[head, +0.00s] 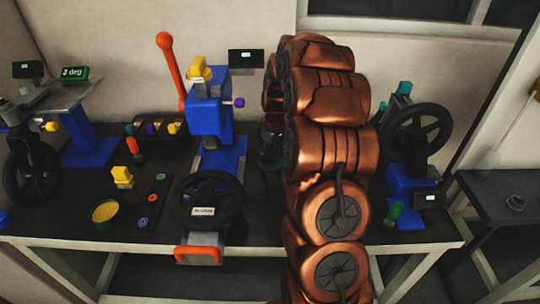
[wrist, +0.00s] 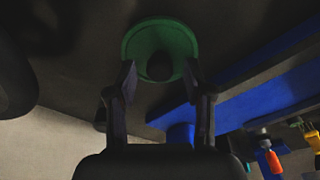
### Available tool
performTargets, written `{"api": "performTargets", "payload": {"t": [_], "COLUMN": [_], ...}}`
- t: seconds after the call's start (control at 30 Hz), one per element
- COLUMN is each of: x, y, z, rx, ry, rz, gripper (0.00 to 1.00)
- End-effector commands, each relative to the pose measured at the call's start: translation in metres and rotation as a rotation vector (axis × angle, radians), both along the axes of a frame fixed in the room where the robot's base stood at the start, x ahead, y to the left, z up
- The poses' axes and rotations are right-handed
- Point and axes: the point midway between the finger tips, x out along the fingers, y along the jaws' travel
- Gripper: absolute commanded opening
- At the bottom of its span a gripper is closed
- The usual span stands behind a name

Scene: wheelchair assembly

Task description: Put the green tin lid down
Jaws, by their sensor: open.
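The green tin lid (wrist: 143,40) is a round disc with a dark knob in the middle, at the top centre of the wrist view. It appears to lie against a dark surface. My gripper (wrist: 159,78) is open, with one fingertip on each side of the knob. No contact between fingers and knob shows clearly. An open tin (head: 105,212) with a green side and yellow inside stands at the front left of the bench.
The dark bench (head: 262,232) carries a blue press (head: 208,120) with a red lever, left of my arm. A blue stand with a black wheel (head: 418,132) is on the right. A small yellow block (head: 122,175) is behind the tin. A side table (head: 500,192) stands at far right.

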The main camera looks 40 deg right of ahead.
Motion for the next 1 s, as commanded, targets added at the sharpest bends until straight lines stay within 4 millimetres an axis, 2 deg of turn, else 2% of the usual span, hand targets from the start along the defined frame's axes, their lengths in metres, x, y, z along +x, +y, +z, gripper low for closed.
{"api": "performTargets", "payload": {"t": [0.5,0.7,1.0], "x": [-0.012,-0.015,-0.016], "y": [-0.003,-0.003,-0.003], "z": [0.09,0.107,0.11], "rx": [-0.003,-0.002,-0.002], "ry": [-0.006,-0.002,-0.001], "rz": [-0.002,0.0,0.0], "gripper": [0.52,0.52,0.52]}}
